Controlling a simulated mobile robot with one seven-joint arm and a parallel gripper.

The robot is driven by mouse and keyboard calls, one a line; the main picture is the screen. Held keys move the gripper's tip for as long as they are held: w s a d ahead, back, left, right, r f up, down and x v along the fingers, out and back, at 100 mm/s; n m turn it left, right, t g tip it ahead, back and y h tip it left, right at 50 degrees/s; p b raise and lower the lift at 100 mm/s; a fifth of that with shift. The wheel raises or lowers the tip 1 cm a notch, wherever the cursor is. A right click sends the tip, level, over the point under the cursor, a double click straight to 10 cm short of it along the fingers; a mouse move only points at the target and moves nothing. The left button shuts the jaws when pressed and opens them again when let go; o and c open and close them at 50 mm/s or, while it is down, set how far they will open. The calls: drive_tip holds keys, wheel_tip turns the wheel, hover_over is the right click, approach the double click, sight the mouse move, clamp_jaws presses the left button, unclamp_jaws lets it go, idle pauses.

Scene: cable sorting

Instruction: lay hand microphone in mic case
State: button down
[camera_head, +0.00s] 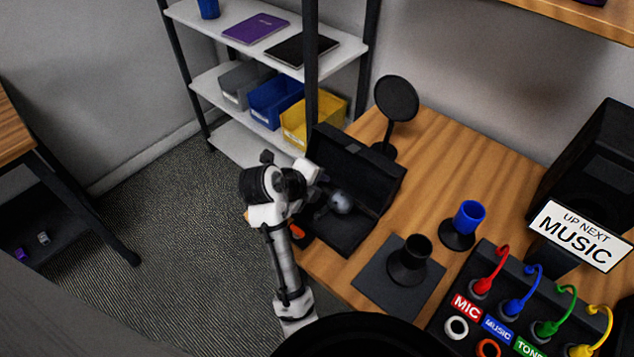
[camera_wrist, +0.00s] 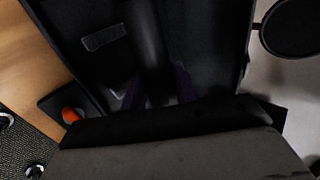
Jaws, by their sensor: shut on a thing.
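The hand microphone shows its grey ball head (camera_head: 341,202) inside the open black mic case (camera_head: 345,240), at the desk's left end. In the wrist view its dark handle (camera_wrist: 148,42) runs between my fingers over the dark case interior (camera_wrist: 205,35). My gripper (camera_head: 318,200) reaches in from the case's left side and is shut on the microphone; its fingertips (camera_wrist: 157,82) are dim in the wrist view. The case lid (camera_head: 355,165) stands open at the back. I cannot tell whether the microphone touches the case floor.
A round black disc on a stand (camera_head: 396,98) is behind the case. An orange-topped dark item (camera_head: 297,231) is at the case's front left. Shelves with bins (camera_head: 275,100) stand behind.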

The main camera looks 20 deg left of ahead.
sight(317, 207)
drive_tip(key=shift+f+b, duration=2)
drive_tip(key=shift+f, duration=0.45)
drive_tip(key=shift+s+f, duration=0.1)
drive_tip(key=c, duration=1.1)
unclamp_jaws()
drive_tip(key=shift+f, duration=0.2)
drive_tip(key=shift+o, duration=0.5)
drive_tip(key=shift+r+p, duration=2.8)
drive_tip(key=shift+r, duration=1.5)
